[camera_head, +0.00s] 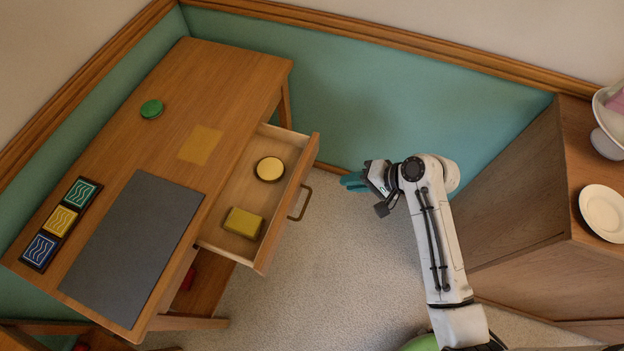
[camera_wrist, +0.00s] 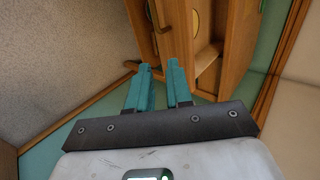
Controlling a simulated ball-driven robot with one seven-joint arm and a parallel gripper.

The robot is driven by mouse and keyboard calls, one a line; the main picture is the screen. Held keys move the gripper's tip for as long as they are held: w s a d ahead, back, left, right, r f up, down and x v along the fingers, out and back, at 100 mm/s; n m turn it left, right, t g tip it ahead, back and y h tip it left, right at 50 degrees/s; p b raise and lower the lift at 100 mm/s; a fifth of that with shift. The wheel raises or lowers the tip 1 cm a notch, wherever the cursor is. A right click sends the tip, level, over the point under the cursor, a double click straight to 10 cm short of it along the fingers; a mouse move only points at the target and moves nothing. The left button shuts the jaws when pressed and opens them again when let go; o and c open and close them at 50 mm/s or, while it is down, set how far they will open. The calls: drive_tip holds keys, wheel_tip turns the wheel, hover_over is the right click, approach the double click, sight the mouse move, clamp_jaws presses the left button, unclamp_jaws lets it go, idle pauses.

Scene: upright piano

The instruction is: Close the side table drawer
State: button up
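The wooden side table (camera_head: 222,85) stands against the left wall. Its drawer (camera_head: 289,204) is pulled open toward the right and holds a yellow round tin (camera_head: 270,169) and a yellow block (camera_head: 243,222). A dark bar handle (camera_head: 302,204) is on the drawer front. My gripper (camera_head: 353,182) is to the right of the drawer front, apart from it, with teal fingers pointing left. In the wrist view my gripper (camera_wrist: 163,68) has its two fingers apart with nothing between them, and the drawer front (camera_wrist: 143,38) lies ahead of them.
On the table top are a green round object (camera_head: 151,109), a dark grey mat (camera_head: 135,240), a yellow square (camera_head: 200,145) and a tray of three patterned tiles (camera_head: 60,222). A wooden cabinet (camera_head: 520,215) with a white plate (camera_head: 604,212) stands at right.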

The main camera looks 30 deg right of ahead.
sight(301, 183)
drive_tip(key=x, duration=0.9)
drive_tip(key=shift+a, duration=0.1)
clamp_jaws()
drive_tip(key=w+a, duration=0.2)
drive_tip(key=shift+w+f+p, duration=0.1)
drive_tip(key=shift+w+p, duration=0.2)
drive_tip(key=shift+w, duration=0.1)
drive_tip(key=shift+w+a, duration=0.25)
drive_tip(key=shift+w, duration=0.1)
drive_tip(key=w+a+b, duration=0.1)
drive_tip(key=w+a, duration=0.2)
drive_tip(key=w, duration=0.1)
drive_tip(key=w+a+b, duration=0.1)
drive_tip(key=w+a, duration=0.2)
drive_tip(key=w, duration=0.2)
drive_tip(key=w+a+b, duration=0.1)
drive_tip(key=w+a, duration=0.3)
drive_tip(key=shift+w+b, duration=0.4)
drive_tip(key=shift+s, duration=0.1)
